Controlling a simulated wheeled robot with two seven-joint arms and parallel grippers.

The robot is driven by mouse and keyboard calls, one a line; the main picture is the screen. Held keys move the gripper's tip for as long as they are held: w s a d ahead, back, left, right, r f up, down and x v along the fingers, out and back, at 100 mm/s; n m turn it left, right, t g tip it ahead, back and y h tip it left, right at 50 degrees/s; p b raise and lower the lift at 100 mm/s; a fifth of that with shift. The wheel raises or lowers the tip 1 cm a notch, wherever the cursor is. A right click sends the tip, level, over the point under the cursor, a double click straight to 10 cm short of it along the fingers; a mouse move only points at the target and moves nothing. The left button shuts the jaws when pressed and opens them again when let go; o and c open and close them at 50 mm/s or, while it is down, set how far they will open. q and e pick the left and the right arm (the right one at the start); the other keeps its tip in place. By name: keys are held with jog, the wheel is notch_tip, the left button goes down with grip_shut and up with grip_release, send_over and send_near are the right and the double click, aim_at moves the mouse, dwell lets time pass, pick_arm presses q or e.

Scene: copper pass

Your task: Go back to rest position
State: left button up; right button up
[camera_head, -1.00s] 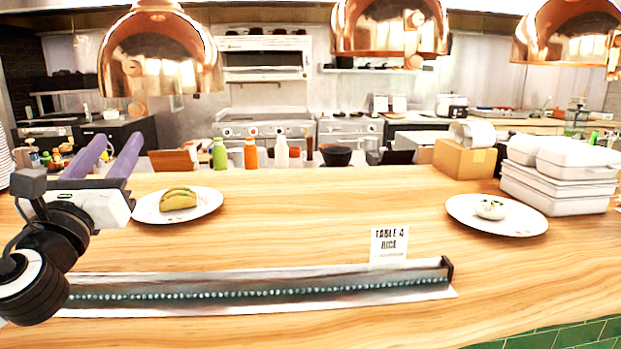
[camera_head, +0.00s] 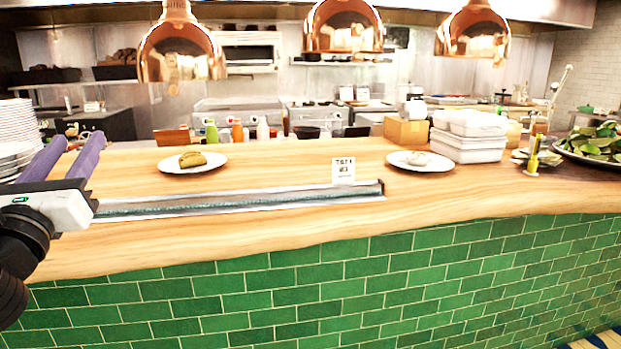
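My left gripper (camera_head: 66,158) shows at the left edge, with its two purple fingers apart and nothing between them. It is above the left end of the wooden counter (camera_head: 300,165), left of the plates. My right gripper is out of view. A white plate (camera_head: 215,163) with a folded taco (camera_head: 192,159) sits on the counter to the right of my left gripper. Another white plate (camera_head: 440,163) with a small whitish food portion (camera_head: 417,158) sits farther right. A white order card (camera_head: 343,170) stands upright at the metal ticket rail (camera_head: 240,198).
Stacked white containers (camera_head: 468,146) and a cardboard box (camera_head: 405,131) stand at the back right. A plate stack (camera_head: 18,125) is at far left. Copper lamps (camera_head: 182,50) hang above. The counter's green tiled front (camera_head: 330,280) faces me.

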pick_arm(q)
jog(key=d+f+n+g+h, duration=0.2)
jog(key=d+f+n, duration=0.25)
jog(key=f, duration=0.65)
jog(key=d+f+n+g+h, duration=0.25)
jog(key=d+f, duration=0.25)
jog(key=f, duration=0.6)
jog(key=d+f+n+g+h, duration=0.2)
jog(key=d+f+n, duration=0.2)
jog(key=f, duration=0.7)
jog(key=s+d+f+n+g, duration=0.3)
jog(key=s+d+f+n, duration=0.1)
jog(key=s+f+n, duration=0.6)
jog(key=s+d+f+n+g+h, duration=0.1)
jog(key=s+d+f+n+g, duration=0.2)
jog(key=s+f+n, duration=0.6)
jog(key=s+d+f, duration=0.1)
jog(key=s+f, duration=0.4)
jog(key=f, duration=0.3)
jog(key=shift+s+d+n, duration=0.2)
jog(key=shift+s+n, duration=0.15)
jog(key=shift+n, duration=0.05)
jog(key=shift+f+g, duration=0.1)
jog(key=shift+g, duration=0.15)
jog(key=shift+c, duration=1)
jog(key=shift+w+d, duration=0.1)
